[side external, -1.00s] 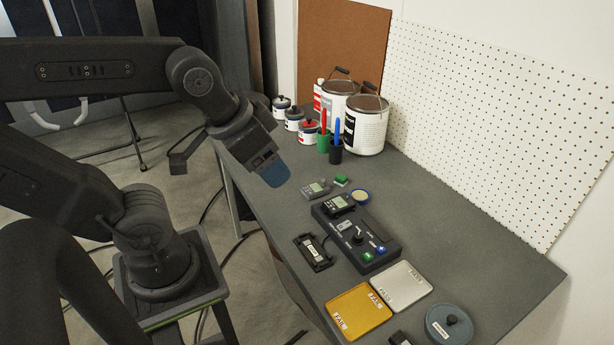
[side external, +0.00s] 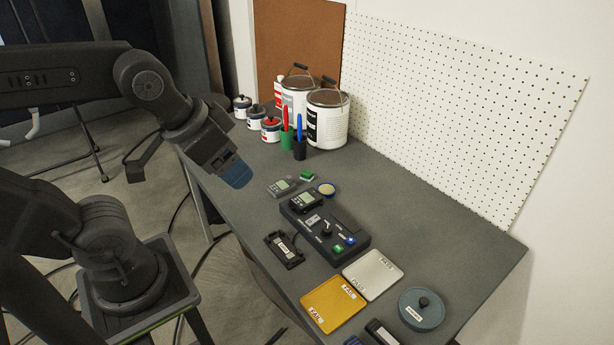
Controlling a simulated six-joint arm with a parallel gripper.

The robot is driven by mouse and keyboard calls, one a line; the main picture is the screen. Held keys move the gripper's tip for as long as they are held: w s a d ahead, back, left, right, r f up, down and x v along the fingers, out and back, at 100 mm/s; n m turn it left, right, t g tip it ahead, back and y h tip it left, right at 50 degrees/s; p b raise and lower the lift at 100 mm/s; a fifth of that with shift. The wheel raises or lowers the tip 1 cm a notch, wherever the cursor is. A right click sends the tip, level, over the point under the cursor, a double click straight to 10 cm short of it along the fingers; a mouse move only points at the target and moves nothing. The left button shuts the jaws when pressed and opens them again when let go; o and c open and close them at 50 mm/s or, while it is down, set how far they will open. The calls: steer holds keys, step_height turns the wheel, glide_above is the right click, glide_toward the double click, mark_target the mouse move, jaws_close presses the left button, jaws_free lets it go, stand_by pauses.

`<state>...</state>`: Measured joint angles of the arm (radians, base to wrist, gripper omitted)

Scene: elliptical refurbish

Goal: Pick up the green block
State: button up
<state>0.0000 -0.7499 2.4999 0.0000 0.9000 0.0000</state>
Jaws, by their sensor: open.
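My gripper (side external: 234,174), with blue fingertips, is in the air to the left of the block, near the bench's left edge. It is open and apart from the block. The gap between the fingers is hard to see from this side. Nothing shows in the gripper.
Paint cans (side external: 327,118), small jars (side external: 271,129) and pen cups (side external: 300,148) stand behind the block. A black control box (side external: 325,233) and yellow (side external: 333,303) and silver (side external: 373,274) trays lie in front. The bench right of the tin is clear.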

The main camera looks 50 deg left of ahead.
steer(key=n+g+y, duration=0.1)
steer(key=n+y, duration=0.1)
steer(key=n, duration=0.2)
glide_above(307, 173)
steer(key=s, duration=0.2)
steer(key=f, duration=3.1)
steer(key=shift+d+f, duration=0.25)
steer(key=shift+d, duration=0.1)
steer(key=shift+x, duration=2.9)
steer(key=shift+s, duration=0.2)
steer(key=shift+c, duration=0.4)
